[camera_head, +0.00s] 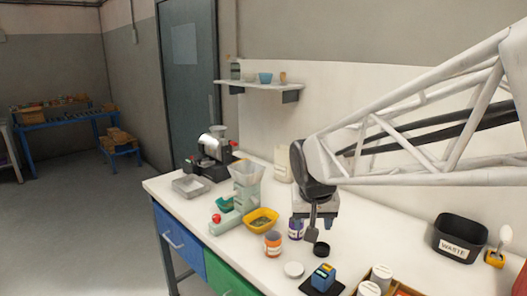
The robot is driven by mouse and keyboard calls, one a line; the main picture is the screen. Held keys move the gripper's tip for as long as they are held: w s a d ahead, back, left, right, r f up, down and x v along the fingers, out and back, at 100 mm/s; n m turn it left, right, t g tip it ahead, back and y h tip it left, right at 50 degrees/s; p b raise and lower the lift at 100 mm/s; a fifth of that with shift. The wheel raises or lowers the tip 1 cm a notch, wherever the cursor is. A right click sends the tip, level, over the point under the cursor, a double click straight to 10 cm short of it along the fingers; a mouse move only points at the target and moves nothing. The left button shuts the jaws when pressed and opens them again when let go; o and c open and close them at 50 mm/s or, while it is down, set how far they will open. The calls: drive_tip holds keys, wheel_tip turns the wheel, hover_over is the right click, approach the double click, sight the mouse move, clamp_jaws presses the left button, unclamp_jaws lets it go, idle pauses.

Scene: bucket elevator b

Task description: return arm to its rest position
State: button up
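My gripper (312,234) hangs down from the end of my white lattice arm, over the right half of the white workbench (165,186). A purple-labelled jar (295,229) shows just left of the gripper; whether they touch I cannot tell. The fingertips are small and dark, and I cannot tell whether they are open or shut. A small dark round lid or cap (321,249) lies on the bench just below and right of the fingertips.
An orange jar (272,244), yellow bowl (262,220), white lid (293,269) and blue device (322,277) stand close by. A grinder-like machine (213,146) is farther left. A black waste bin (461,236) stands right. A wall shelf (262,85) hangs behind.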

drive_tip(key=s+d+f, duration=0.1)
drive_tip(key=s+d, duration=0.2)
drive_tip(key=s, duration=0.7)
drive_tip(key=s+d+f, duration=0.2)
drive_tip(key=s+d, duration=0.2)
drive_tip(key=s, duration=0.7)
drive_tip(key=shift+s+d+f+g, duration=0.15)
drive_tip(key=shift+s+g, duration=0.05)
drive_tip(key=shift+g, duration=0.1)
